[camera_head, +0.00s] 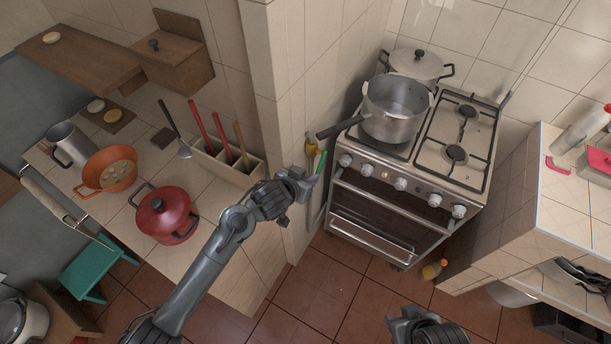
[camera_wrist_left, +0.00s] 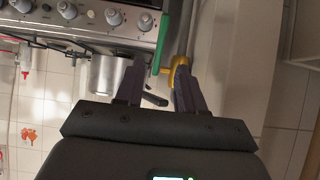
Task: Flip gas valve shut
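The gas valve has a yellow body (camera_head: 312,143) and a green lever (camera_head: 320,164), on the wall corner left of the stove. In the left wrist view the lever (camera_wrist_left: 162,38) is long and straight, with one end between my fingertips, and the yellow body (camera_wrist_left: 181,64) is at the right fingertip. My left gripper (camera_head: 308,180) is right by the lever; in the wrist view its two fingers (camera_wrist_left: 158,68) stand apart. I cannot tell whether they touch the valve. My right gripper (camera_head: 408,314) is at the bottom, away from the valve; its fingers are unclear.
The stove (camera_head: 415,160) stands right of the valve, with a large pot (camera_head: 396,108) on it. A tiled counter with a red pot (camera_head: 163,214) and a utensil holder (camera_head: 228,163) lies left of the wall. A bottle (camera_head: 433,270) is on the floor.

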